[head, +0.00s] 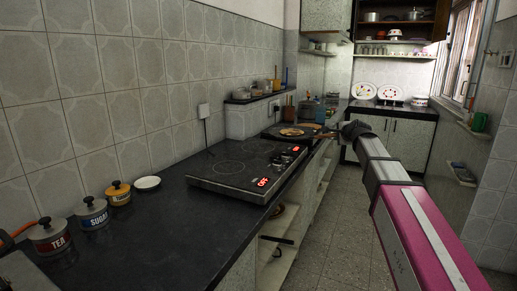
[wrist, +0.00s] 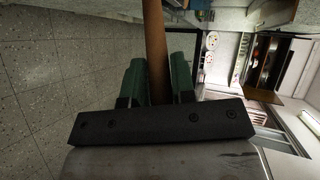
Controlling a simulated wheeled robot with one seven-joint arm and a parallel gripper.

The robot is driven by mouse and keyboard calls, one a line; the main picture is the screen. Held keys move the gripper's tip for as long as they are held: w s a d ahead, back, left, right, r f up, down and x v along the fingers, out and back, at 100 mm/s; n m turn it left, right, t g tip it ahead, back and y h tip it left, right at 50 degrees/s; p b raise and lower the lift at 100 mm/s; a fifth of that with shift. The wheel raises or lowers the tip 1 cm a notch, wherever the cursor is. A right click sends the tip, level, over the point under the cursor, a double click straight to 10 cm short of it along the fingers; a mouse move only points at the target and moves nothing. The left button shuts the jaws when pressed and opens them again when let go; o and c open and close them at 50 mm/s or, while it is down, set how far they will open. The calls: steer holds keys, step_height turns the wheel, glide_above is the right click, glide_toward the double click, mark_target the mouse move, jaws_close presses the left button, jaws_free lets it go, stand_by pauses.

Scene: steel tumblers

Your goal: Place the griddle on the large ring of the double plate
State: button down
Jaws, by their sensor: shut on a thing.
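The griddle (head: 272,133) is a dark round flat pan beyond the far end of the double plate, with a brown disc-like patch on it. Its brown handle points right to my gripper (head: 340,130). In the wrist view my gripper (wrist: 157,75) has its green fingers shut on the brown handle (wrist: 154,25). I cannot tell whether the griddle touches the counter. The double plate (head: 205,180) is a black hob with red lit displays. Its nearer left ring (head: 230,167) and farther ring (head: 260,146) look bare.
A dark counter (head: 150,235) runs along the tiled wall. TEA (head: 52,237), SUGAR (head: 93,213) and yellow (head: 118,192) canisters and a white dish (head: 147,183) stand on it at left. Bottles and jars (head: 310,110) stand behind the griddle. The floor (head: 335,240) at right is clear.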

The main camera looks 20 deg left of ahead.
steer(key=s+a+r+n+g+y, duration=0.2)
steer(key=a, duration=0.9)
steer(key=s+a+r+n+g+y, duration=0.1)
steer(key=a+r+n+g+y, duration=0.15)
steer(key=a, duration=0.75)
steer(key=w+d+f, duration=0.7)
steer(key=w+f, duration=0.1)
steer(key=f, duration=0.3)
steer(key=shift+w+d+f+t, duration=0.15)
steer(key=shift+d+f+t, duration=0.15)
steer(key=shift+t, duration=0.15)
steer(key=c, duration=0.9)
jaws_free()
steer(key=shift+f, duration=0.15)
steer(key=shift+c, duration=0.2)
